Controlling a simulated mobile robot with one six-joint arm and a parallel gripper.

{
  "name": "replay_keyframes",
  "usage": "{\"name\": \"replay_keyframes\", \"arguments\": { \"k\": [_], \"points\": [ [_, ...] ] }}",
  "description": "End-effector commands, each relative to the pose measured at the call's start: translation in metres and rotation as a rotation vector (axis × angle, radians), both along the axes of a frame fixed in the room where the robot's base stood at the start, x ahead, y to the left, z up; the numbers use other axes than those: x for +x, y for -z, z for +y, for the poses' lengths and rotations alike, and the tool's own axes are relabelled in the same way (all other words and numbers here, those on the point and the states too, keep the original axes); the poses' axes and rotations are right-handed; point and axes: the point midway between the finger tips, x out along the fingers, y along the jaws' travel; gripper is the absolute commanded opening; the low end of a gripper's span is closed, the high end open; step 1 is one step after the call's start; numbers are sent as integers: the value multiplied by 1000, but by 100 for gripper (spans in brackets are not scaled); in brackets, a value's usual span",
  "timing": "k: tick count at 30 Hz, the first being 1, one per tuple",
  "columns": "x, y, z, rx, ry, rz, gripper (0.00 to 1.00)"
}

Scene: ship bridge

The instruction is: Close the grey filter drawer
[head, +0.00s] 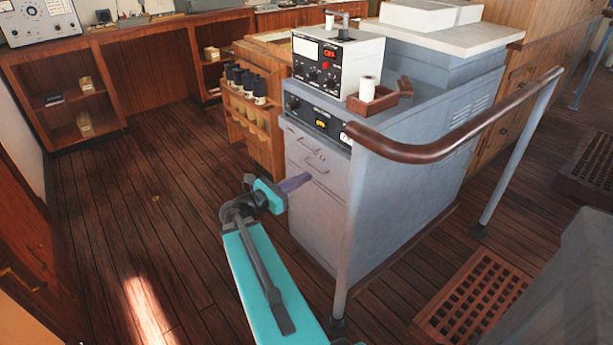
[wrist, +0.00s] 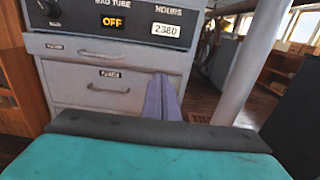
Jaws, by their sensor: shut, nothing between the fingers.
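The grey cabinet (head: 400,170) has grey drawers in its front. The upper drawer (wrist: 95,47) is shallow, with a bar handle and a small label at its left. Below it a deeper drawer (wrist: 75,90) has a handle under a label too blurred to read surely. The head view also shows this deeper drawer (head: 318,178). I cannot tell for sure which is the filter drawer or how far either stands out. My gripper (head: 306,180) is shut and empty, its purple fingers (wrist: 162,98) pointing at the deeper drawer's right side. Contact is unclear.
A post and wooden handrail (head: 430,150) stand close to the right of my arm. A panel reading OFF (wrist: 115,22) is above the drawers. A wooden bottle rack (head: 250,120) stands left of the cabinet. The plank floor (head: 130,220) at left is clear.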

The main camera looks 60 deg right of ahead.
Motion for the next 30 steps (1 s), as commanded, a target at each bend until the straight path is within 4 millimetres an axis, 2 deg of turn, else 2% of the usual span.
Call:
{"name": "replay_keyframes", "arguments": {
  "k": [21, 30],
  "points": [
    [-29, -1, -88, 0, 2, 1, 0],
    [-38, 0, -114, 0, 0, 0, 0]
  ]
}}
